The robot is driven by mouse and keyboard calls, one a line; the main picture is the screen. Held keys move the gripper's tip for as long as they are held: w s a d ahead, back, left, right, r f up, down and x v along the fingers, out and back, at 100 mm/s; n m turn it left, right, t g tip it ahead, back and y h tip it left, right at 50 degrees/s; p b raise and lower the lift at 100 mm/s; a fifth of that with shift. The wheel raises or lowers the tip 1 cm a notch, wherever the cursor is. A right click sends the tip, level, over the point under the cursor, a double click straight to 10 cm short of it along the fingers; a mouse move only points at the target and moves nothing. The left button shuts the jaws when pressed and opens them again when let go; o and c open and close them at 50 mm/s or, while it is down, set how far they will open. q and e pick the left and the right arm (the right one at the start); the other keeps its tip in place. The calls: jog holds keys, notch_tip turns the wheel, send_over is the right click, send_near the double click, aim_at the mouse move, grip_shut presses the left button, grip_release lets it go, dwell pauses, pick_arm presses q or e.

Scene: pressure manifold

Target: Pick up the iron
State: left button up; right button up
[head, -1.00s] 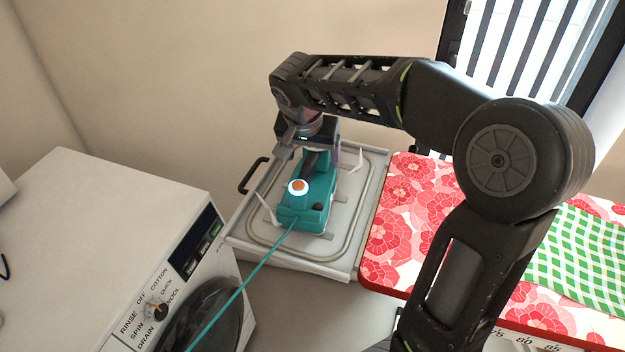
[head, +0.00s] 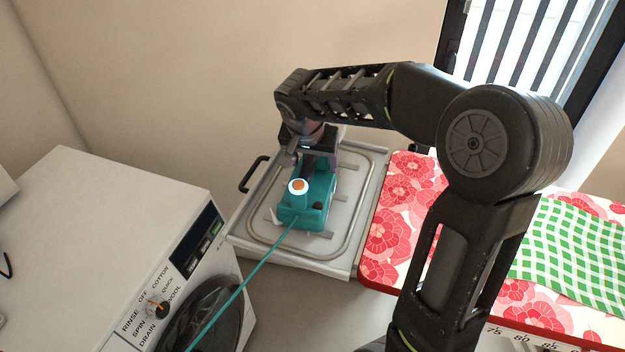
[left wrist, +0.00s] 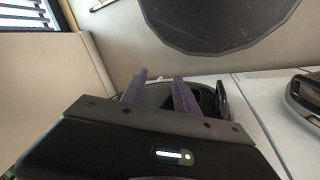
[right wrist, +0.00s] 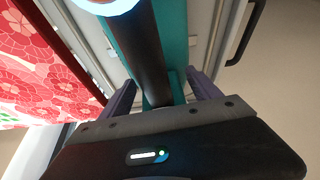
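The teal iron (head: 303,214) rests on a grey-white tray (head: 352,215), its cord running toward the lower left. It has a round orange-and-white knob on top. My right gripper (head: 315,160) is over the iron's far part. In the right wrist view, its two purple fingers (right wrist: 160,93) stand open on either side of the iron's black handle (right wrist: 139,55), with visible gaps between fingers and handle. The iron's teal body (right wrist: 173,35) lies beneath. My left gripper (left wrist: 160,85) is open and appears empty in the left wrist view; the head view does not show it.
A white washing machine (head: 110,215) stands at the left. An ironing board with a red flower cover (head: 390,235) is right of the tray and carries a green checked cloth (head: 575,250). A black handle (head: 253,174) sticks out at the tray's left side. My right arm hides part of the board.

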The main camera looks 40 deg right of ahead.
jog(key=c, duration=1.2)
jog(key=shift+w+r, duration=0.1)
jog(key=shift+r, duration=0.05)
jog(key=shift+c, duration=0.6)
jog(key=shift+r, duration=0.25)
jog(key=shift+r+b, duration=0.3)
jog(key=shift+r, duration=4.4)
jog(key=shift+r, duration=0.1)
